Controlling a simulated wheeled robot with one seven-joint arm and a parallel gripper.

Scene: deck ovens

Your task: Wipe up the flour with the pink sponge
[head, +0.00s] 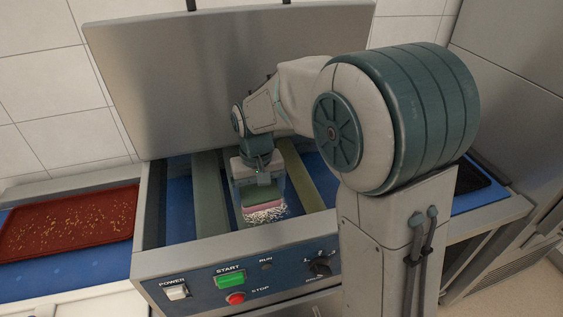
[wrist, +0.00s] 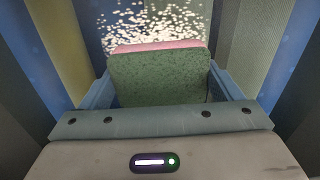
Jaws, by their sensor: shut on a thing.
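The pink sponge (head: 263,205) has a green face and is held in my gripper (head: 263,193), inside the open machine. In the wrist view the sponge (wrist: 160,78) sits between the two fingers, green side toward the camera, with a pink strip along its far edge. The flour (head: 268,214) is a scatter of white specks on the machine's blue inner surface. In the wrist view the flour (wrist: 155,27) lies just beyond the sponge's pink edge. Whether the sponge touches the surface is unclear, and any flour under it is hidden.
The machine's raised metal lid (head: 220,75) stands behind my arm. Greenish bars (head: 301,180) run on either side of the flour. The front panel (head: 235,280) carries a green start button, a red stop button and a knob. A red tray (head: 70,238) with crumbs lies at left.

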